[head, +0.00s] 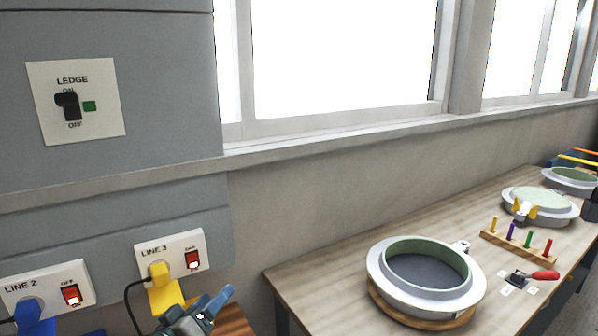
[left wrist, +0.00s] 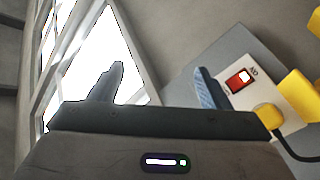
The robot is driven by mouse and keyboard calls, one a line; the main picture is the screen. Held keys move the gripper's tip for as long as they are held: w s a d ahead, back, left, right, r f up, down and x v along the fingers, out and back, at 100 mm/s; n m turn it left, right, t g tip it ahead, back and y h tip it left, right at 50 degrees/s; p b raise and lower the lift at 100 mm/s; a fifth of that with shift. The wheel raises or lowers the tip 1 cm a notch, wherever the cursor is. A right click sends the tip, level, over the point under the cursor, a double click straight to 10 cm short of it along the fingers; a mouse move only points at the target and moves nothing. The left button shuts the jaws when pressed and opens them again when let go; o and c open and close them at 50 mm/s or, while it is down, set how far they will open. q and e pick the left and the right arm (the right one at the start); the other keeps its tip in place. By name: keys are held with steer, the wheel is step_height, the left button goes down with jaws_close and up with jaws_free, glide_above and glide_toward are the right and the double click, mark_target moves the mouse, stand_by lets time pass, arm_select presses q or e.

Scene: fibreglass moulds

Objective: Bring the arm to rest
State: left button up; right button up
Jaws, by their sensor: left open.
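My left gripper (head: 205,308) is at the bottom of the head view, just below and right of the LINE 3 outlet plate (head: 170,250). Its jaws are open and nothing shows between them. In the left wrist view the two fingers (left wrist: 158,86) stand apart, one grey and one blue-faced. The blue finger appears beside the plate's red switch (left wrist: 239,78); I cannot tell whether they touch. The yellow plug (head: 163,285) sits in the outlet left of that switch in the head view. My right gripper is not in view.
A LINE 2 plate (head: 45,288) holds a blue plug (head: 30,315).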

arm_select(q)
steer(key=s+a+f+m+g+y, duration=0.1)
steer(key=s+f+g+y, duration=0.15)
steer(key=s+f, duration=0.45)
steer(key=s+a+f+m+g+y, duration=0.15)
steer(key=s+f+g, duration=0.3)
steer(key=f, duration=0.45)
steer(key=s+a+f+m+g+y, duration=0.1)
steer(key=s+a+f+g+y, duration=0.2)
steer(key=s, duration=0.7)
steer(key=s+a+f+g+y, duration=0.1)
steer(key=s+a+f+g, duration=0.25)
steer(key=s+f, duration=0.45)
steer(key=s+a+f, duration=0.1)
steer(key=a+f, duration=0.1)
steer(key=f, duration=1.1)
steer(key=s+a+f, duration=0.1)
steer(key=f, duration=1.3)
steer(key=s+a+f+g, duration=0.1)
steer(key=s+f+g, duration=0.1)
steer(key=s+f, duration=1.5)
step_height(320, 180, down, 3)
steer(key=shift+s+a+r, duration=0.15)
steer(key=shift+s+a, duration=0.05)
steer(key=shift+s, duration=0.2)
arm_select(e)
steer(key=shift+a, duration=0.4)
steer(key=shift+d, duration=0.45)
